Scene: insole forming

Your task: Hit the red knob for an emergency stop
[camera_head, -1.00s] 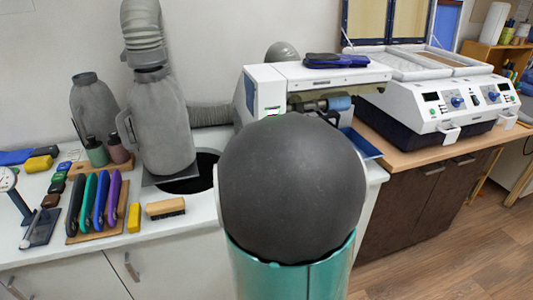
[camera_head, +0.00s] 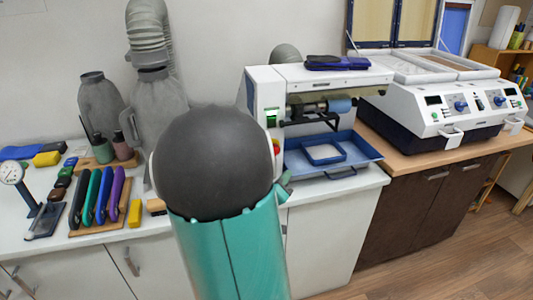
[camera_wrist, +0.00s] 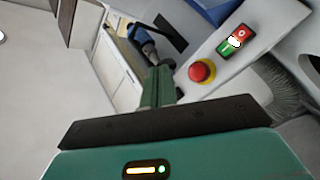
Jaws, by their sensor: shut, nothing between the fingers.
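The red knob (camera_wrist: 202,71) is a round emergency button on a yellow base. It sits on the pale machine panel, beside a green and red rocker switch (camera_wrist: 235,40) in the wrist view. In the head view only a small red part of the knob (camera_head: 276,148) shows past my arm, on the front of the white machine (camera_head: 330,77). My gripper (camera_wrist: 160,76) shows in the wrist view as green fingers, shut and empty, left of the knob in the picture and apart from it. In the head view my arm mostly hides the gripper.
A blue tray (camera_head: 364,151) juts out under the machine's roller. A white double-station device (camera_head: 440,100) stands to the right. Several coloured tools (camera_head: 101,195), bottles and a grey duct crowd the bench at left. The floor at lower right is clear.

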